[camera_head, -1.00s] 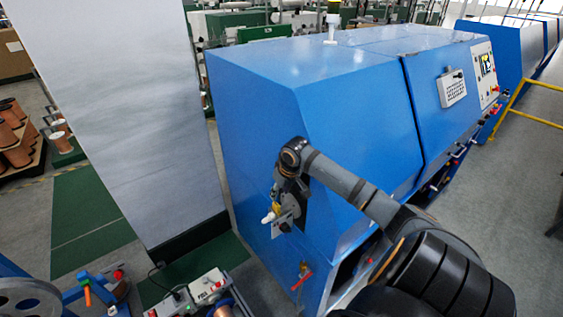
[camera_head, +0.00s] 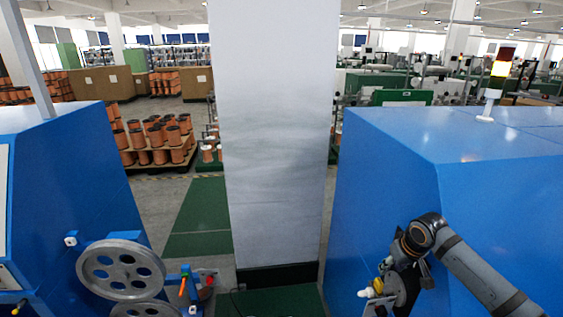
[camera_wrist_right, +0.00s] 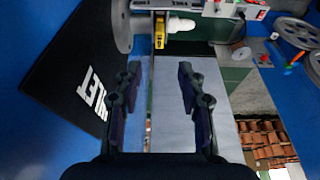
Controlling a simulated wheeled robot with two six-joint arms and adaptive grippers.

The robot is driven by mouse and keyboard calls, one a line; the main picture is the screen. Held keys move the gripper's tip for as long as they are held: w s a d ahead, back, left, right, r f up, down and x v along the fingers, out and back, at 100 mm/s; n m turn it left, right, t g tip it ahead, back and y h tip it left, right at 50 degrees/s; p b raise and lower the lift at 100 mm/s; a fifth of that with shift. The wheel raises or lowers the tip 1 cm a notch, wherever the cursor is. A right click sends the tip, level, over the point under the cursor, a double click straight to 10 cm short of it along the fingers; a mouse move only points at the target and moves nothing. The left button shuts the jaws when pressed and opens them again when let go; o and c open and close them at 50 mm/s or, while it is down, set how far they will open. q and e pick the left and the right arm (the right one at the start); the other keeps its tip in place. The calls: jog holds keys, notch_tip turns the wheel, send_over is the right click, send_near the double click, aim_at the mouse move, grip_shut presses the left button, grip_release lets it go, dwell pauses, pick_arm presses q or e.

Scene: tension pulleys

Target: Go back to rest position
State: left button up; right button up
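My right arm comes in from the right in the head view, in front of the blue machine (camera_head: 395,165) on the right. Its dark gripper (camera_head: 408,272) is beside that machine's front, where a white and yellow fitting (camera_head: 372,290) shows. In the right wrist view the two fingers of my right gripper (camera_wrist_right: 158,85) stand wide apart with nothing between them. The white and yellow fitting (camera_wrist_right: 180,25) shows beyond the fingertips there. My left gripper is in neither view.
A tall whitish pillar (camera_head: 275,130) stands in the middle. Another blue machine (camera_head: 80,165) is on the left, with grey spoked pulleys (camera_head: 120,270) in front. Copper-coloured spools (camera_head: 155,135) stand behind. Green floor (camera_head: 205,205) lies left of the pillar.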

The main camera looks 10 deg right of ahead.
jog(key=s+a+f+n, duration=0.1)
jog(key=s+a+f, duration=0.35)
jog(key=a, duration=0.25)
jog(key=s+a+f+n, duration=0.2)
jog(key=s+a+f, duration=0.1)
jog(key=a+f, duration=0.25)
jog(key=s+a+r, duration=0.2)
jog(key=s+a, duration=0.6)
jog(key=s, duration=0.3)
jog(key=s+d+f+g+b, duration=0.1)
jog(key=f+b, duration=0.2)
jog(key=f, duration=0.9)
jog(key=s+d+f+m+b, duration=0.1)
jog(key=f+b, duration=0.1)
jog(key=f, duration=1)
jog(key=s+d+f+g+b, duration=0.1)
jog(key=s+f+b, duration=0.15)
jog(key=f, duration=0.95)
jog(key=s+f+b, duration=0.5)
jog(key=s+f, duration=1.1)
jog(key=f, duration=0.3)
jog(key=shift+s+d+f+g+b, duration=0.2)
jog(key=shift+s+d+g+b, duration=0.1)
jog(key=shift+d, duration=0.15)
